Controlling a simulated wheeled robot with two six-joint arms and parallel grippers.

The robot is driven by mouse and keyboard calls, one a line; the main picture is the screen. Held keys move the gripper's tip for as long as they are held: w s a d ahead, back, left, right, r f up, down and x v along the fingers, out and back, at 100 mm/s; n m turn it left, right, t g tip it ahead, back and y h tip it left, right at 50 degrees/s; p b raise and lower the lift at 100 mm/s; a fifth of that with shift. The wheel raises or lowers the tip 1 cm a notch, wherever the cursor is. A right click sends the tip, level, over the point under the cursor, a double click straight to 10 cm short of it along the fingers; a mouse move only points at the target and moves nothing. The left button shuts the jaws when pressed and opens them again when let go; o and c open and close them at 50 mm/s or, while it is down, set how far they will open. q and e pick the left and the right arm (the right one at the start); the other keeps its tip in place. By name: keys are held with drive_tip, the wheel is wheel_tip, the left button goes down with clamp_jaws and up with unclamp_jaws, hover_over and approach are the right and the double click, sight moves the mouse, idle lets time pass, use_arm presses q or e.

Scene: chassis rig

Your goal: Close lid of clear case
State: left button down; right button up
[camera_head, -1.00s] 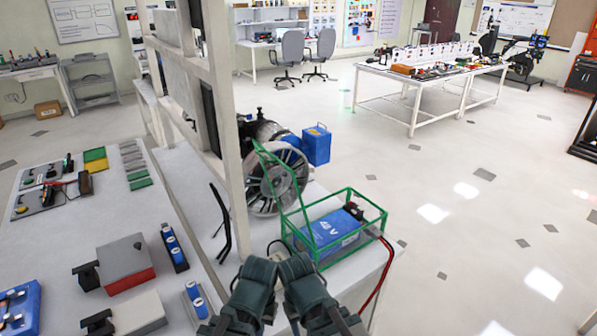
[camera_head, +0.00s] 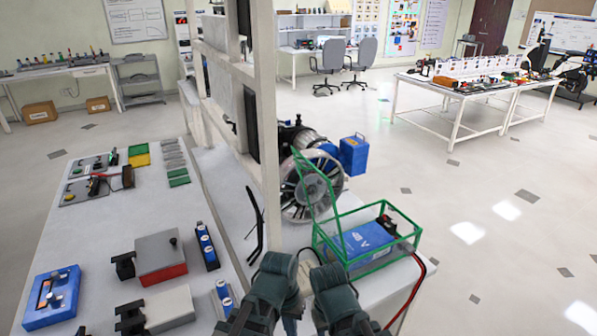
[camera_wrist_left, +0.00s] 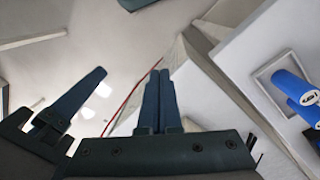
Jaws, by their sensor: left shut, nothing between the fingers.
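The clear case (camera_head: 368,268) has green edges and stands near the front of the white bench, with a blue battery (camera_head: 362,243) inside. Its lid (camera_head: 318,180) is open, tilted up at the case's left side. My left gripper (camera_wrist_left: 157,78) has its two fingers pressed together, empty, in the left wrist view. In the head view my left arm's wrist is just left of the case's near side, and its fingers are hidden. My right arm's wrist is beside it, in front of the case. A dark finger at the left of the wrist view looks like my right gripper (camera_wrist_left: 85,95); its opening is unclear.
A white upright post (camera_head: 266,130) stands left of the case. A silver wheel-like machine (camera_head: 310,190) and a blue box (camera_head: 354,155) are behind the lid. A red cable (camera_head: 412,300) hangs at the bench's right edge. Open floor lies right.

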use_arm(q)
drive_tip(key=w+d+r+n+h+p, duration=0.1)
drive_tip(key=w+d+r+n+h, duration=0.1)
drive_tip(key=w+r+h, duration=0.4)
drive_tip(key=n+t+h+p, duration=0.3)
drive_tip(key=n+t+h, duration=0.4)
drive_tip(key=t+h, duration=0.25)
approach(298, 163)
drive_tip(key=shift+t+y, duration=0.25)
drive_tip(key=shift+t, duration=0.2)
drive_tip(key=x, duration=0.7)
drive_tip(key=shift+s+f+p, duration=0.1)
drive_tip(key=shift+s+p, duration=0.15)
drive_tip(key=shift+p, duration=0.1)
